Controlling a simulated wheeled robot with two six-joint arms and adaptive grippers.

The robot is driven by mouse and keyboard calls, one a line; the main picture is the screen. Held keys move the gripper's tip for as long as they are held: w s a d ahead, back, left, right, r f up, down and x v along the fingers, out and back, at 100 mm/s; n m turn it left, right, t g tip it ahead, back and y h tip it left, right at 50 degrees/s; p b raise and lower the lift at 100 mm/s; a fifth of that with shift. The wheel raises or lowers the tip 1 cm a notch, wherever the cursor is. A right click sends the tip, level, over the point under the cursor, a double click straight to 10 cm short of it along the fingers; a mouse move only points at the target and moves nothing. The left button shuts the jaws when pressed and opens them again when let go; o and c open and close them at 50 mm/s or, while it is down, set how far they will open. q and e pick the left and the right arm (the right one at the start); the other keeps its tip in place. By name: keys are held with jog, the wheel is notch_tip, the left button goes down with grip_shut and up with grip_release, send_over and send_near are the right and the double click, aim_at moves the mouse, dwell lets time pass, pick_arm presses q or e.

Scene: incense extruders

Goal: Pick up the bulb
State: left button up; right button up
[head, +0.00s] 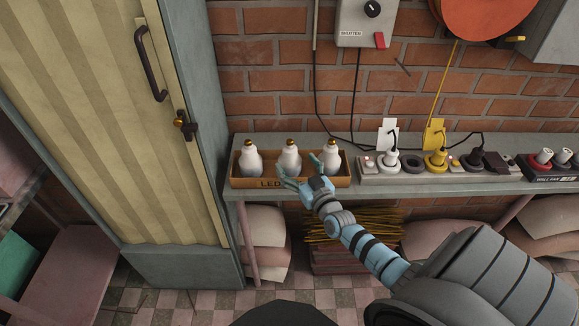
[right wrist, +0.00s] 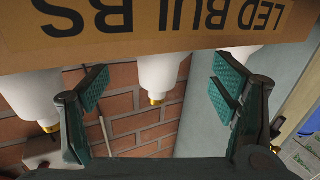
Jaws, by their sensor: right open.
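Three white bulbs with brass tips stand in a row in a brown cardboard box (head: 240,183): a left bulb (head: 251,162), a middle bulb (head: 289,158) and a right bulb (head: 332,156). My right gripper (head: 300,170) is open and empty, in front of the box near the middle and right bulbs. The right wrist view is upside down. There the middle bulb (right wrist: 158,72) shows between the two open fingers (right wrist: 162,86), with the box front (right wrist: 190,45) hiding its lower part. I cannot tell how far the fingers are from it. My left gripper is not in view.
The box sits on a grey shelf (head: 330,189). A power strip (head: 375,178) with plugs and cords stands right of it. A brick wall (head: 265,80) rises behind, and a striped door (head: 110,110) is at the left. Incense sticks (head: 350,226) lie under the shelf.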

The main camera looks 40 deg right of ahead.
aim_at(293, 159)
jog(key=b+x, duration=0.2)
jog(key=x, duration=0.2)
jog(key=shift+w, duration=0.4)
jog(key=shift+r, duration=0.1)
jog(key=shift+c, duration=0.8)
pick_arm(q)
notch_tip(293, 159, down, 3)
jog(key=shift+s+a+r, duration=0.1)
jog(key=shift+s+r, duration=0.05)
pick_arm(e)
jog(key=c, duration=1.1)
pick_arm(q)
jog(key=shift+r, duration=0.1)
pick_arm(e)
jog(key=shift+o, duration=0.2)
jog(key=shift+r, duration=0.1)
